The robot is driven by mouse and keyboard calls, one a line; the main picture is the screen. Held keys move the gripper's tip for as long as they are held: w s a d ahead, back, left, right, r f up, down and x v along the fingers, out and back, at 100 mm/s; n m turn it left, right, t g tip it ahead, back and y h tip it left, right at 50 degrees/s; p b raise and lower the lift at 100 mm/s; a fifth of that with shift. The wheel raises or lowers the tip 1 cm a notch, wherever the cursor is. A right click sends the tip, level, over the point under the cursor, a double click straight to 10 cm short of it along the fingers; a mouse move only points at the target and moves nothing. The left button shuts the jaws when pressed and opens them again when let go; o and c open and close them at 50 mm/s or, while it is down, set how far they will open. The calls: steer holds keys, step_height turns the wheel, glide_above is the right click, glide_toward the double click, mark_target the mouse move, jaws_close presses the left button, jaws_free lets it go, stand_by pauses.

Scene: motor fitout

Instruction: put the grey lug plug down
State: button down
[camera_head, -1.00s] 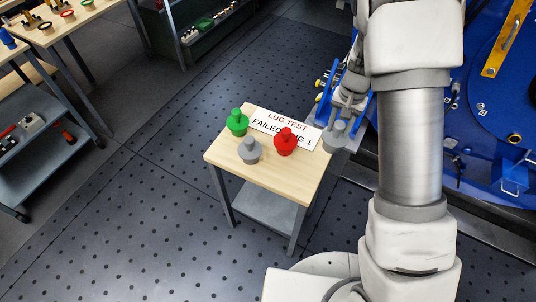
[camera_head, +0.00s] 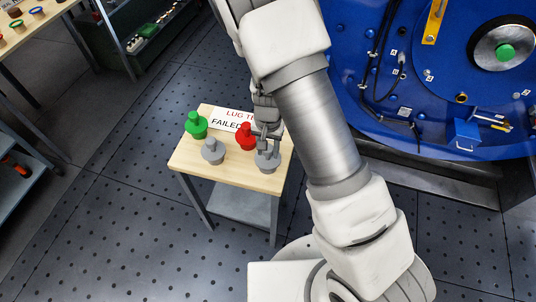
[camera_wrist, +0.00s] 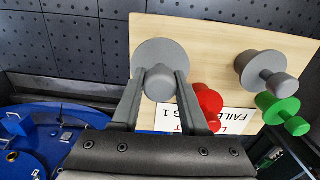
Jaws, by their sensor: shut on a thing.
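My gripper (camera_head: 267,143) is shut on a grey lug plug (camera_head: 268,160), with its base downward, at the right part of a small wooden-topped table (camera_head: 235,178). In the wrist view the two fingers (camera_wrist: 158,88) hold the plug's knob, and its round grey flange (camera_wrist: 150,53) shows beyond against the wood. I cannot tell whether the plug touches the tabletop. A second grey plug (camera_head: 213,151) stands at the front left of the table. It also shows in the wrist view (camera_wrist: 255,67).
A red plug (camera_head: 245,137) stands close to the left of the held plug. A green plug (camera_head: 196,125) stands at the table's left. A white sign (camera_head: 224,119) lies behind them, partly hidden. Blue machinery (camera_head: 400,80) stands to the right.

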step_height(320, 180, down, 3)
steer(key=shift+f, duration=0.1)
steer(key=shift+c, duration=2.1)
jaws_free()
step_height(320, 180, up, 12)
steer(key=shift+r+p, duration=0.25)
steer(key=shift+p, duration=0.35)
step_height(320, 180, up, 8)
steer(key=y, duration=0.1)
glide_above(274, 161)
steer(key=s+d+r+n+t+y, duration=0.1)
steer(key=s+d+r, duration=0.15)
steer(key=r, duration=0.25)
steer(key=s+d+r+n+t, duration=0.1)
steer(key=s+r, duration=0.2)
steer(key=r, duration=0.2)
steer(key=s+d+r+t+h, duration=0.1)
steer(key=s+d+r, duration=0.2)
steer(key=s+r, duration=0.1)
steer(key=s+d+r+n+t+h, duration=0.1)
steer(key=s+d+r+t, duration=0.1)
steer(key=s, duration=0.4)
steer(key=shift+s+d+r+t, duration=0.35)
steer(key=shift+d+r, duration=0.5)
steer(key=shift+r, duration=0.15)
